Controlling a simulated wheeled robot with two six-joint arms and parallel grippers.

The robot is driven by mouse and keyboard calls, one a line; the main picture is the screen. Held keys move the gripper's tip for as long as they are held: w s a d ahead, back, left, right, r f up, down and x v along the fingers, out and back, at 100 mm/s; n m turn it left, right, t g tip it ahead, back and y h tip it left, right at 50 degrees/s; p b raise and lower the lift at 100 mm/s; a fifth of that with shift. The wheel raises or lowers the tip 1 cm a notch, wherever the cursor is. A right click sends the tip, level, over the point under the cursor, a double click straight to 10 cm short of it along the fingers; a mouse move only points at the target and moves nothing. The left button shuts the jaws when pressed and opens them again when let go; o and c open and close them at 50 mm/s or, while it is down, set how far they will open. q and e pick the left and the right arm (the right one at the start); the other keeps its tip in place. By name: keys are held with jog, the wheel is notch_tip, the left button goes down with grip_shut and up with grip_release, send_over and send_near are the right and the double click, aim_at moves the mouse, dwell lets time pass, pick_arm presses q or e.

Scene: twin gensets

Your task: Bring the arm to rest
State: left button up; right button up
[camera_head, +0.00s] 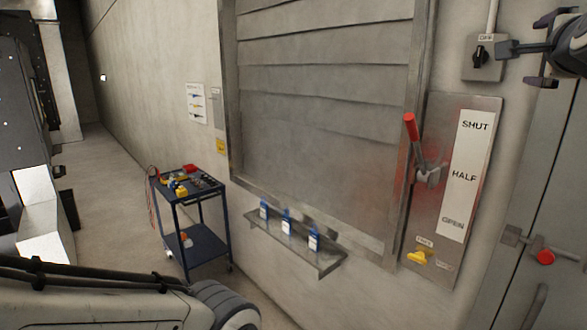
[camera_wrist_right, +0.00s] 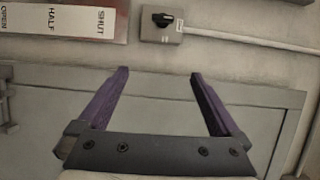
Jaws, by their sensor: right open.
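My right gripper (camera_head: 543,50) is at the upper right of the head view, in front of the wall near a black rotary switch (camera_head: 480,54) on a grey box. Its two purple fingers are spread apart and hold nothing, as the right wrist view (camera_wrist_right: 158,92) also shows. In that view the switch box (camera_wrist_right: 160,22) is beyond the fingers, with a gap between. My left gripper is not in the head view. A pale arm of mine (camera_head: 110,300) crosses the lower left.
A red-handled lever (camera_head: 412,130) stands on a plate labelled SHUT, HALF, OPEN (camera_head: 465,175). Below is a yellow knob (camera_head: 420,257). A grey door (camera_head: 530,210) with a red-ended latch (camera_head: 545,257) is at right. A shelf (camera_head: 290,247) and blue cart (camera_head: 190,210) stand left.

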jog(key=w+a+f+n+g+y+b, duration=0.1)
jog(key=w+a+f+n+g+y, duration=0.2)
jog(key=a+f+n+y, duration=0.9)
jog(key=s+a+f+n+g+h+b, duration=0.1)
jog(key=s+a+f+n+g+h, duration=0.2)
jog(key=a+f, duration=1.4)
jog(key=s+a+f+n+g+y, duration=0.2)
jog(key=s+a+f+n+g, duration=0.25)
jog(key=s+a+f, duration=0.35)
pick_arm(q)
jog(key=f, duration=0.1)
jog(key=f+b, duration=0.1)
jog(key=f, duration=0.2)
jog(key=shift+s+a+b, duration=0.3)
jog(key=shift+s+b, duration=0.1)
pick_arm(e)
jog(key=s+f+n+g+h, duration=0.1)
jog(key=s+f+n, duration=0.4)
jog(key=s, duration=0.5)
jog(key=s+f+n+g+h, duration=0.1)
jog(key=s+f+n+g, duration=0.3)
jog(key=s+f, duration=0.5)
jog(key=shift+s+a+f+n+g, duration=0.35)
jog(key=shift+s+n, duration=0.35)
jog(key=shift+n, duration=0.25)
